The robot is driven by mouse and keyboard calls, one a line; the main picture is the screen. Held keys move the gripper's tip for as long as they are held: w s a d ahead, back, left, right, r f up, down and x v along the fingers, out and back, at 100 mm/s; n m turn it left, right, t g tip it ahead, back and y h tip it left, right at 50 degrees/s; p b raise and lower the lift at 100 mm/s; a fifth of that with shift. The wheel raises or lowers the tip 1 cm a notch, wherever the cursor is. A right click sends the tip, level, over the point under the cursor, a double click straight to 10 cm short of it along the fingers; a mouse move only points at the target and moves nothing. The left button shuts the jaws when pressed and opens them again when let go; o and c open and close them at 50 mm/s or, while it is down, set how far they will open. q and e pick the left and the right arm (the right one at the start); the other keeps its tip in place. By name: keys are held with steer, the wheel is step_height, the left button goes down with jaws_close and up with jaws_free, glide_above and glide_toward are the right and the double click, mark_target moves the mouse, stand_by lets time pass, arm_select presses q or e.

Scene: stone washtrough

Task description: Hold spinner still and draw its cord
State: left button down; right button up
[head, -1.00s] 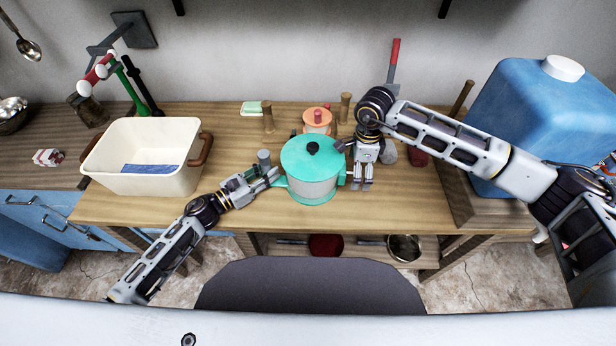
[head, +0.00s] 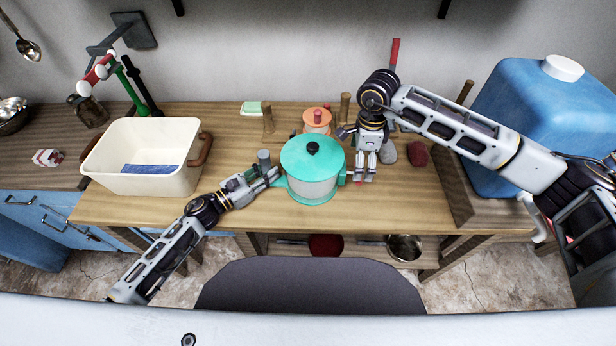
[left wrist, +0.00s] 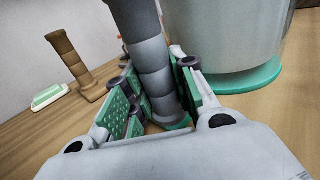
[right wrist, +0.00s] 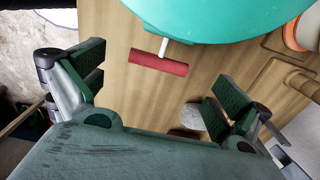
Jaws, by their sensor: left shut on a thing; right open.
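The spinner (head: 310,190) stands upright on the table, with a teal lid, a pale grey bowl and a teal base. My left gripper (head: 272,174) is shut on a grey upright post beside the spinner's left side; the left wrist view shows the post (left wrist: 150,60) between the fingers. In the right wrist view, a red bar handle (right wrist: 158,63) sticks out from the spinner on a short white stem. My right gripper (right wrist: 160,95) is open and empty, with the handle in front of the gap between its fingers, not gripped. In the head view the right gripper mostly hides the handle.
A cream basin (head: 120,178) stands at the left. An orange lidded pot (head: 316,122) and wooden pegs (head: 268,120) are behind the spinner. A grey stone (head: 388,153) and a dark red block (head: 417,154) lie to the right, before a big blue container (head: 540,120). The front table strip is clear.

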arm_select(q)
steer(key=shift+r, duration=0.1)
arm_select(e)
steer(key=shift+r, duration=1.6)
arm_select(q)
steer(key=c, duration=1.1)
jaws_free()
steer(key=shift+s+a, duration=0.1)
steer(key=shift+v, duration=5.85)
steer(key=shift+s, duration=0.25)
arm_select(e)
steer(key=shift+s+f, duration=0.1)
steer(key=shift+s, duration=0.1)
